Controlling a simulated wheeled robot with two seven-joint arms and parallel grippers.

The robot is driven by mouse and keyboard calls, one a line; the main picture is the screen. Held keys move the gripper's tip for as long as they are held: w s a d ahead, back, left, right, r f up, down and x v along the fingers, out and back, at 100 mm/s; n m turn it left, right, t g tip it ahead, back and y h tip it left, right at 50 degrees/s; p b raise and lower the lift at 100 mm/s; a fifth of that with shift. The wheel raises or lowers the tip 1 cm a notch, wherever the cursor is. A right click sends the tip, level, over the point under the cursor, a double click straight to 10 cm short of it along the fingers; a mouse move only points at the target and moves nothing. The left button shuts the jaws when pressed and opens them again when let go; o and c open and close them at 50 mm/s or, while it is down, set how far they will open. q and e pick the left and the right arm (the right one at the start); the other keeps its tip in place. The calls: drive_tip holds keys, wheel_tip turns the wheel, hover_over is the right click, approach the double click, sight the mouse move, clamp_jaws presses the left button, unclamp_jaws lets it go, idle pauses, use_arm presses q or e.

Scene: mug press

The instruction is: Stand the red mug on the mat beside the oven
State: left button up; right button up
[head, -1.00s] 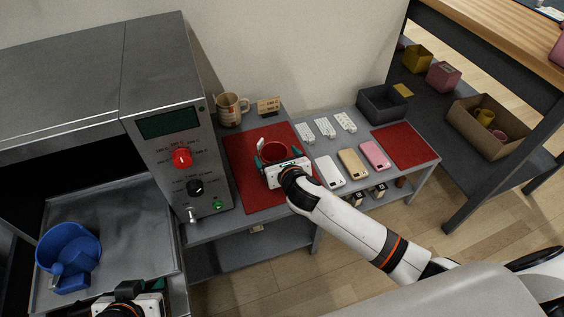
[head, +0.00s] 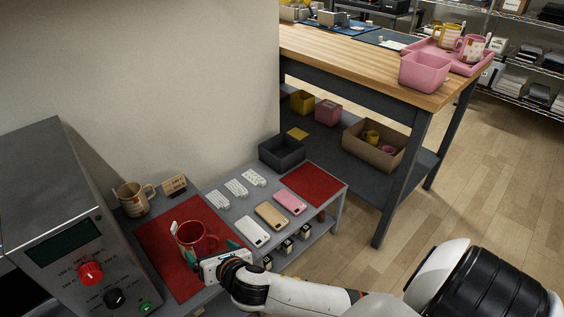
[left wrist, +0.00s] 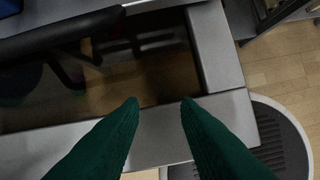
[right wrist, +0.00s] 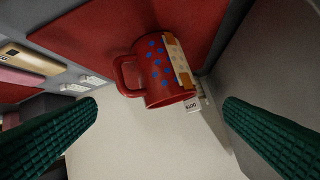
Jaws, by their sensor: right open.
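The red mug (head: 193,238) stands upright on the red mat (head: 155,233) beside the oven (head: 62,215). In the right wrist view the mug (right wrist: 155,72) shows blue spots and a pale patterned band, with its handle to the left. My right gripper (head: 212,250) is open just in front of the mug. In its wrist view the fingers are wide apart, with the mug ahead of them and clear of both. My left gripper (left wrist: 160,104) shows only in its wrist view, its fingers apart with nothing between them, over a metal edge.
A beige mug (head: 134,199) and a small sign (head: 174,185) stand behind the mat. Phones (head: 271,216) and white strips lie to the right, before a dark bin (head: 282,153) and a second red mat (head: 314,184). A wooden table (head: 370,65) stands beyond.

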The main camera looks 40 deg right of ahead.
drive_tip(key=s+d+f+m+g, duration=0.1)
drive_tip(key=s+m+g, duration=0.3)
drive_tip(key=s+m, duration=0.8)
drive_tip(key=s+d+m+g, duration=0.2)
drive_tip(key=s+m+g, duration=0.3)
drive_tip(key=s+m, duration=0.6)
drive_tip(key=m, duration=0.7)
drive_tip(key=shift+s+d+f, duration=0.35)
drive_tip(key=shift+s, duration=0.05)
